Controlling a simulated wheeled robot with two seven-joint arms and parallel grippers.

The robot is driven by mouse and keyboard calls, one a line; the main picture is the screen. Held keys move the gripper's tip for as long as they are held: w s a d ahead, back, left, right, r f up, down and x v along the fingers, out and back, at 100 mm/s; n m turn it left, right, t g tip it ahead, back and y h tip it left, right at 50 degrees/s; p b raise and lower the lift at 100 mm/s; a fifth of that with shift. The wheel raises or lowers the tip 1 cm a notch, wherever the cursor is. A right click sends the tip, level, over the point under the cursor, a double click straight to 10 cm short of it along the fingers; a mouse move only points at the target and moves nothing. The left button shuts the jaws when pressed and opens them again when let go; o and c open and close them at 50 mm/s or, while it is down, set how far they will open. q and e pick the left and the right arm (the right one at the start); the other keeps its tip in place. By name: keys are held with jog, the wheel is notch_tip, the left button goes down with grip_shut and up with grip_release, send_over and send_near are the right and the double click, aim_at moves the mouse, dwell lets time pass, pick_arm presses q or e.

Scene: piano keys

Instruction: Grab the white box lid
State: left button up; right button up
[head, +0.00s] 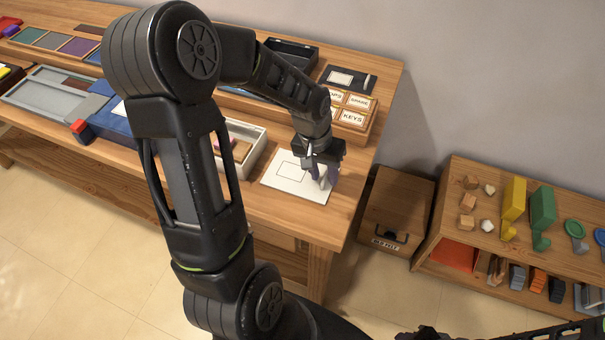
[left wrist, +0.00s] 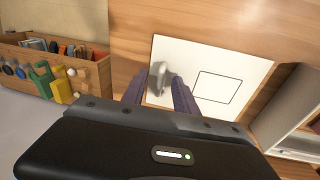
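The white box lid (head: 275,184) lies flat on the wooden table near its right end, with a thin dark rectangle drawn on it. It also shows in the left wrist view (left wrist: 247,72), where a grey handle (left wrist: 157,76) stands on it. My left gripper (head: 321,178) points down over the lid's right part. In the left wrist view its two fingers (left wrist: 160,95) are apart, with the handle appearing between them. I cannot tell whether they touch it. A dark part of my right arm's end (head: 428,333) shows at the bottom edge, too cut off to read its fingers.
An open white box (head: 262,139) stands left of the lid, partly behind my left arm. Labelled card compartments (head: 352,108) are at the back right of the table. A wooden box (head: 397,207) and a low shelf (head: 465,168) with blocks stand to the right, beyond the table edge.

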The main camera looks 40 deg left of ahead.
pick_arm(q)
jog(key=shift+c, duration=0.4)
grip_shut()
jog(key=shift+r, duration=0.1)
notch_tip(320, 180, up, 10)
jog(key=shift+b, duration=0.4)
dwell(0.8)
